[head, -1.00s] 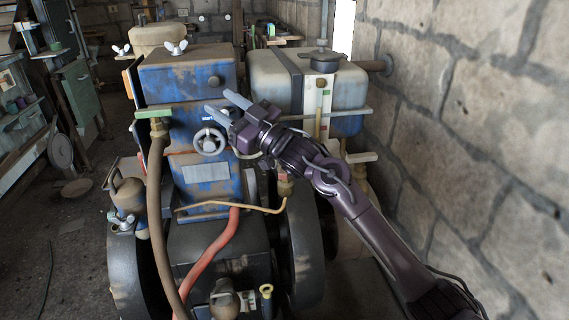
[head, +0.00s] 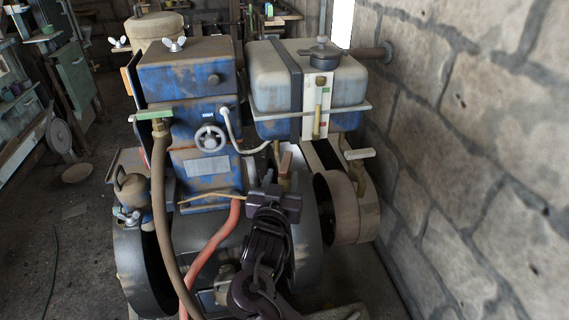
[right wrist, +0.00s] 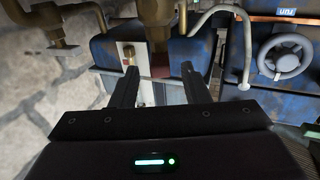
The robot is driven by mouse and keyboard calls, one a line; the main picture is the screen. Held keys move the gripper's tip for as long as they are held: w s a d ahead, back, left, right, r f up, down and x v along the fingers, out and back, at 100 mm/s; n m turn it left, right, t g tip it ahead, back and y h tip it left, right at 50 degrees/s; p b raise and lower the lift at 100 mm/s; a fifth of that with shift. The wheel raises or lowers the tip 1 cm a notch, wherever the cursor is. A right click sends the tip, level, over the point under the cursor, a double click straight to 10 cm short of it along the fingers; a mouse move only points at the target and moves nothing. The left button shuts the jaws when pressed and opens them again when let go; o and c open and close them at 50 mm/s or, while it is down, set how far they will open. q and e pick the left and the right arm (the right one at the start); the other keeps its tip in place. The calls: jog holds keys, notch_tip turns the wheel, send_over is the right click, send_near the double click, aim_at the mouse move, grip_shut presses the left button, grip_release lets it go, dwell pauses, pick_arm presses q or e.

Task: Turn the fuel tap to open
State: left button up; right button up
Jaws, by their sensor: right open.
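A small lever with a dull red handle (head: 286,163) on a brass body stands below the tank in the head view; it looks like the fuel tap. In the right wrist view a red piece (right wrist: 160,66) and a brass body (right wrist: 157,28) show just beyond and between my fingers. My right gripper (head: 276,194) is below and close to this lever. Its fingers are apart and empty in the right wrist view (right wrist: 160,82). I cannot tell whether they touch the lever. My left gripper is not in view.
The tank (head: 300,85) carries a white plate (head: 316,95) with green and red marks. A grey pipe (head: 235,135) curves left of the lever. A handwheel (head: 210,138) sits on the blue engine block. A pale lever (head: 359,153) and stone wall (head: 470,150) are right.

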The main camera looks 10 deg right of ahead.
aim_at(287, 165)
jog(key=shift+p+x, duration=0.4)
jog(key=shift+x, duration=1.9)
jog(key=shift+c, duration=0.4)
grip_shut()
jog(key=shift+s+d+n+t+y+p, duration=0.1)
jog(key=shift+n+t+y+p, duration=0.15)
jog(key=shift+n+y, duration=0.35)
jog(key=shift+d+n+t+y+p, duration=0.15)
jog(key=shift+n+t+y, duration=0.2)
jog(key=shift+y, duration=0.45)
jog(key=shift+d+n+y, duration=0.15)
jog(key=shift+n+y, duration=0.6)
jog(key=shift+y, duration=0.45)
jog(key=shift+n+y, duration=0.6)
jog(key=shift+y, duration=0.4)
jog(key=shift+r, duration=0.1)
